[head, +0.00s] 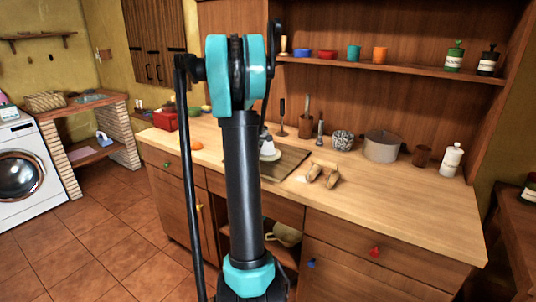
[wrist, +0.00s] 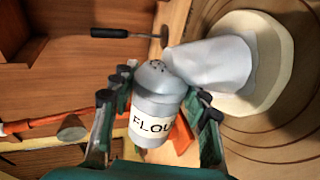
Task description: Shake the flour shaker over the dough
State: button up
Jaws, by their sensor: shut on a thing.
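The flour shaker (wrist: 152,106) is a grey-white cylinder with a FLOUR label and a domed top with holes. My gripper (wrist: 163,92) is shut on its sides in the wrist view. Beyond its top lies a cream disc (wrist: 282,62), which looks like the dough, on a round ringed wooden board (wrist: 300,132). A smooth bluish-white shape (wrist: 212,62) spans from near the shaker's top to the disc; I cannot tell what it is. In the head view my arm hides most of the gripper and shaker; a white shape (head: 268,151) shows beside it above a dark board (head: 290,160).
On the counter (head: 410,205) stand a grey pot (head: 382,146), a speckled jar (head: 343,140), a brown cup (head: 422,156) and a white bottle (head: 452,160). Two brown pieces (head: 322,176) lie near the board. A red box (head: 164,119) is at left. The counter's front right is clear.

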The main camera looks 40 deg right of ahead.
notch_tip(320, 180, up, 3)
jog(key=shift+f, duration=1.6)
jog(key=r+n, duration=0.1)
jog(key=n+g+h, duration=0.1)
jog(key=n, duration=0.1)
jog(key=shift+r, duration=0.35)
jog(key=n, duration=0.1)
jog(key=r+n+g+h, duration=0.1)
jog(key=shift+s+d+r+n, duration=0.1)
jog(key=shift+s+r+n, duration=0.1)
jog(key=shift+r+n, duration=0.1)
jog(key=n, duration=0.1)
jog(key=r+n+g+h, duration=0.1)
jog(key=shift+s+d+r+n, duration=0.1)
jog(key=shift+s+r+n, duration=0.15)
jog(key=shift+r+n, duration=0.05)
jog(key=n, duration=0.1)
jog(key=r+n+h, duration=0.1)
jog(key=r+n, duration=0.1)
jog(key=shift+s+d+r+n+g, duration=0.1)
jog(key=shift+s+d+n+g, duration=0.1)
jog(key=shift+s+n+g, duration=0.15)
